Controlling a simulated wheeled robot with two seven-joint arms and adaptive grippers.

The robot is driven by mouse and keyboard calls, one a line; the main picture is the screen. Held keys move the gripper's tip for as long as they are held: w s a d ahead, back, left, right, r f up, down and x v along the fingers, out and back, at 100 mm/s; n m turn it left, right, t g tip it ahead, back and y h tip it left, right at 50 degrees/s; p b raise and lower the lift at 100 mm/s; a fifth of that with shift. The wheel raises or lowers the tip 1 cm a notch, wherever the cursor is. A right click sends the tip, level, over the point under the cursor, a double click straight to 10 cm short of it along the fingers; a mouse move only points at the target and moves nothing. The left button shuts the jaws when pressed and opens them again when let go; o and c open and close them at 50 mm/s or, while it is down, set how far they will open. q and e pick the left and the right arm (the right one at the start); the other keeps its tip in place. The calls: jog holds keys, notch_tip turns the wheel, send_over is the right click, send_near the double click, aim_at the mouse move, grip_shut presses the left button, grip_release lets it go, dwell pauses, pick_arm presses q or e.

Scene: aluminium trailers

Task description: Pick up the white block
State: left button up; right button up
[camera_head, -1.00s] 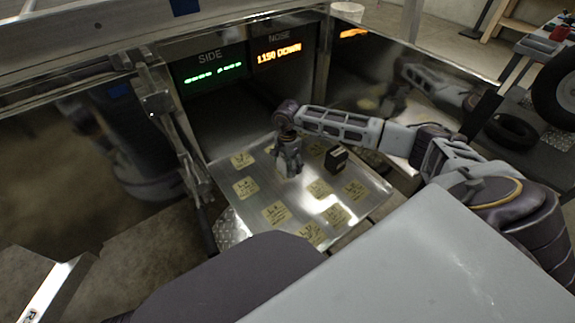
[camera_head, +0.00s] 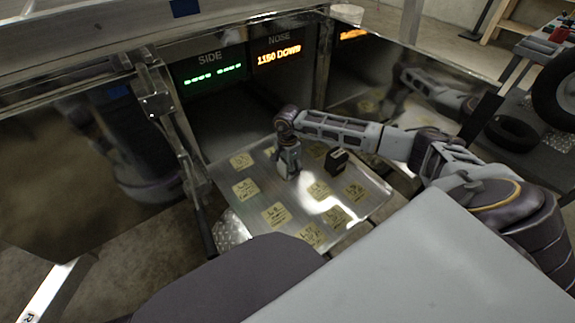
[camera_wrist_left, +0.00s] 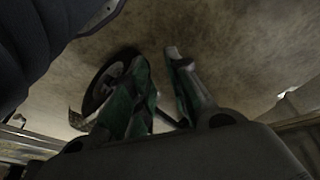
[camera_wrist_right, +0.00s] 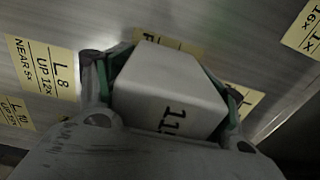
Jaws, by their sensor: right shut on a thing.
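The white block (camera_wrist_right: 168,85) fills the middle of the right wrist view, with a dark "11" marking on its near face. My right gripper (camera_wrist_right: 168,88) is shut on it, with green-padded fingers along both its sides. In the head view my right gripper (camera_head: 288,170) points down over the metal tray, and the block is mostly hidden by its fingers. I cannot tell whether the block touches the tray. My left gripper (camera_wrist_left: 157,60) shows only in the left wrist view, its fingers apart with bare floor between them.
The shiny tray (camera_head: 235,205) carries several yellow labels. A dark block (camera_head: 336,160) stands right of my right gripper. Behind are a SIDE display (camera_head: 212,74) and a NOSE display (camera_head: 278,53). Metal walls flank the tray. A tire (camera_wrist_left: 110,80) lies below my left gripper.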

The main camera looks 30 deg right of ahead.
jog(key=c, duration=0.7)
jog(key=shift+w, duration=0.1)
grip_shut()
jog(key=shift+r, duration=0.2)
